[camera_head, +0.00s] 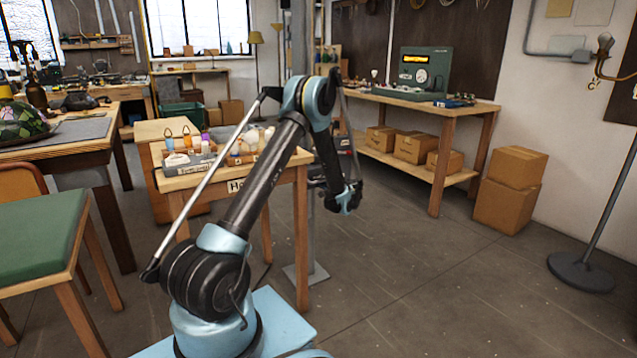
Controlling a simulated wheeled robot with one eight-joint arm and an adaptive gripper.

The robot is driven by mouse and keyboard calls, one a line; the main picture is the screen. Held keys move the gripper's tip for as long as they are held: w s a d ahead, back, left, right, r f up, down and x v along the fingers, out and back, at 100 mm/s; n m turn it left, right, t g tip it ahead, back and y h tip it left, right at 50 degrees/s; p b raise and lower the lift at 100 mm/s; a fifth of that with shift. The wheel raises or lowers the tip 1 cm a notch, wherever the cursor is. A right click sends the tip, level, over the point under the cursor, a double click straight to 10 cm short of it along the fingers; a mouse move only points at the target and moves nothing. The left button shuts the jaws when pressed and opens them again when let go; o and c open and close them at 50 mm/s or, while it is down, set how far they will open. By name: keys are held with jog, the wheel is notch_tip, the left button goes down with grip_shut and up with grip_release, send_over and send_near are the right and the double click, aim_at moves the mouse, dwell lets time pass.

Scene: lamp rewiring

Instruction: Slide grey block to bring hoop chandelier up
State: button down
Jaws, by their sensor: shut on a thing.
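My gripper (348,199) hangs at the end of my arm, pointing down, just right of a grey upright post (312,238) beside the small workbench. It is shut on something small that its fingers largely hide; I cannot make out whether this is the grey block. No grey block shows clearly elsewhere. The hoop chandelier is not in view. The post stands on a flat grey foot plate (305,274) on the floor, and my arm covers part of the post.
The small workbench (232,180) with bottles and trays stands left of my gripper. A green stool (40,245) is at left. A long bench (455,112) with cardboard boxes below runs behind at right. A lamp stand's round base (582,272) is at far right. Floor at centre right is clear.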

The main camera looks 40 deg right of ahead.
jog(key=shift+s+a+f, duration=0.15)
jog(key=shift+f, duration=0.15)
jog(key=c, duration=1.6)
grip_release()
jog(key=shift+f, duration=0.1)
jog(key=shift+c, duration=0.2)
jog(key=v, duration=1.1)
jog(key=shift+s+r, duration=0.25)
jog(key=shift+s, duration=0.1)
